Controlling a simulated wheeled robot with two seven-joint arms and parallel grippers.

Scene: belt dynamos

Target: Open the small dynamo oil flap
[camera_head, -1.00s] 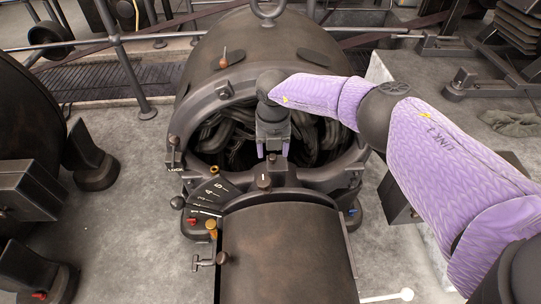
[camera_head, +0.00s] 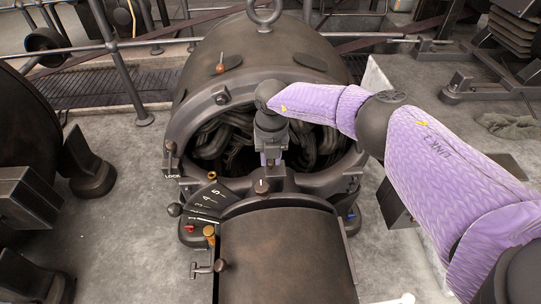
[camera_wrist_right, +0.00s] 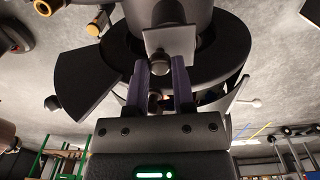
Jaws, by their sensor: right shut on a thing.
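The dynamo's dark, round housing (camera_head: 275,55) fills the middle of the head view, its front opening showing dark coils. My right gripper (camera_head: 270,160) points down in front of that opening. In the wrist view the purple fingers of my right gripper (camera_wrist_right: 160,75) reach a small grey plate (camera_wrist_right: 168,40), which looks like the oil flap. A small round knob (camera_wrist_right: 155,97) shows between the fingers. The gripper is shut on this small part; the exact contact is hard to see. In the head view the gripper hides most of the flap. My left gripper is not in view.
A lettered and numbered lever quadrant (camera_head: 207,197) and a brass-coloured knob (camera_head: 209,231) stand left of the gripper. A dark drum (camera_head: 285,255) lies below it. A lifting ring (camera_head: 264,14) tops the housing. Bare concrete floor (camera_head: 130,215) lies to the left.

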